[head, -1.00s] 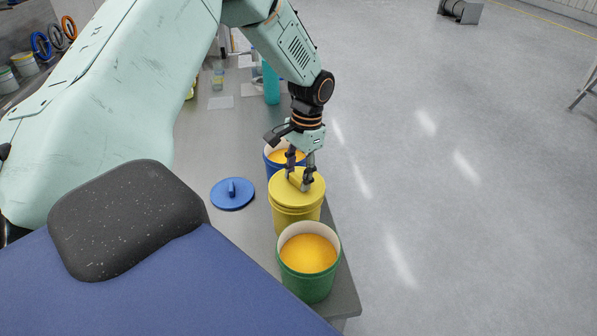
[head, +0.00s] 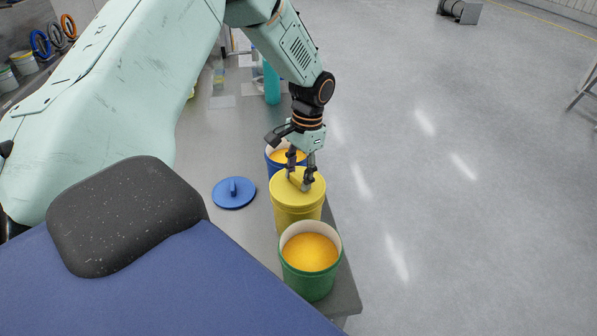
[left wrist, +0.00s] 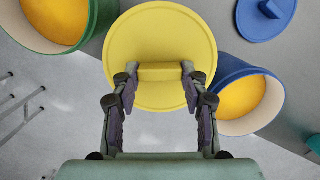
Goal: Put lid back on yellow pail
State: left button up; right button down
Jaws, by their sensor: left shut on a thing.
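The yellow pail (head: 297,218) stands on the grey bench between the blue and green pails. The yellow lid (head: 312,196) lies on top of it, covering its opening. In the left wrist view the lid (left wrist: 160,30) is a round disc with a bar handle (left wrist: 160,72). My left gripper (head: 301,181) is above the lid, with its fingers shut on the handle from both sides. The pail under the lid is hidden in the left wrist view, so I cannot tell there how the lid is seated. My right gripper is not in view.
An open green pail (head: 305,284) with orange-yellow contents stands in front, and an open blue pail (head: 274,166) behind. A blue lid (head: 234,203) lies on the bench (head: 213,150) to the left. A teal bottle (head: 271,84) stands farther back. The bench edge is close on the right.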

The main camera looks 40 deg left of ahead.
pick_arm(q)
jog(key=shift+w+f, duration=0.15)
jog(key=shift+w, duration=0.1)
jog(key=shift+s, duration=0.35)
jog(key=shift+p, duration=0.45)
jog(key=shift+s, duration=0.1)
jog(key=shift+w+f, duration=0.1)
jog(key=shift+w, duration=0.15)
dwell(0.4)
dwell(0.4)
jog(key=o, duration=1.2)
jog(key=shift+o, duration=0.3)
